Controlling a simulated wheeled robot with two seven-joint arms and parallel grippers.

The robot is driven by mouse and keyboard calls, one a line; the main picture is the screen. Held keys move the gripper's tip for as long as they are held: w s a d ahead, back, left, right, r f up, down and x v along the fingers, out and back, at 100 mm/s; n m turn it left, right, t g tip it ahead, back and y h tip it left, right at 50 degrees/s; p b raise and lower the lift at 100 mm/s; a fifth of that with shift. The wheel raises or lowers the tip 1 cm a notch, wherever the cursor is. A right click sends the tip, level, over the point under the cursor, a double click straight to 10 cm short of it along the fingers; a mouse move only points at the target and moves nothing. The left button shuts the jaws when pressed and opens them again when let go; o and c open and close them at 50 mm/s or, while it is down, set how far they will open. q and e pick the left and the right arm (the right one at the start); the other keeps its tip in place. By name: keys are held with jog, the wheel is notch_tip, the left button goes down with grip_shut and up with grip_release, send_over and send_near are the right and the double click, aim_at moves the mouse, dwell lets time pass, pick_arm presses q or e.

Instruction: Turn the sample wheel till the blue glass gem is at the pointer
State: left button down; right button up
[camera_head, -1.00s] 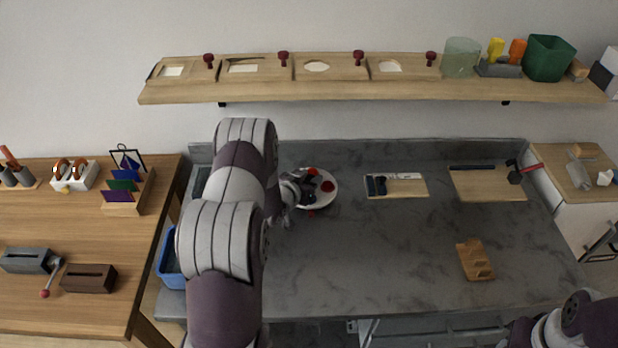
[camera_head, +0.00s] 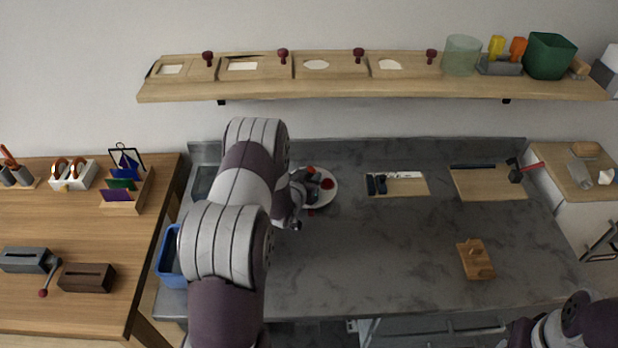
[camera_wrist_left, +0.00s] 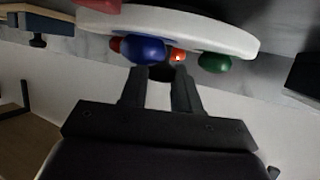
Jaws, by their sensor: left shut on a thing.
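The sample wheel is a white disc (camera_head: 328,200) at the back of the grey worktop, left of its middle. Red spots show on it in the head view. In the left wrist view, the wheel (camera_wrist_left: 225,38) crosses the top, with a blue gem (camera_wrist_left: 143,49), a small orange-red piece (camera_wrist_left: 177,55) and a green gem (camera_wrist_left: 214,62) at its edge. My left gripper (camera_wrist_left: 160,76) is shut on a dark part of the wheel, just below the blue gem. It partly covers the wheel in the head view (camera_head: 306,184). I cannot make out the pointer for certain.
A blue bin (camera_head: 168,262) stands left of my left arm. A board with a dark tool (camera_head: 405,187), another board (camera_head: 490,186) and a wooden block (camera_head: 475,260) lie to the right. A shelf (camera_head: 330,90) runs above. The worktop's middle is clear.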

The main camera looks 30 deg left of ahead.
pick_arm(q)
jog(key=c, duration=1.2)
grip_release()
jog(key=shift+o, duration=0.2)
jog(key=v, duration=1.2)
jog(key=shift+s, duration=0.3)
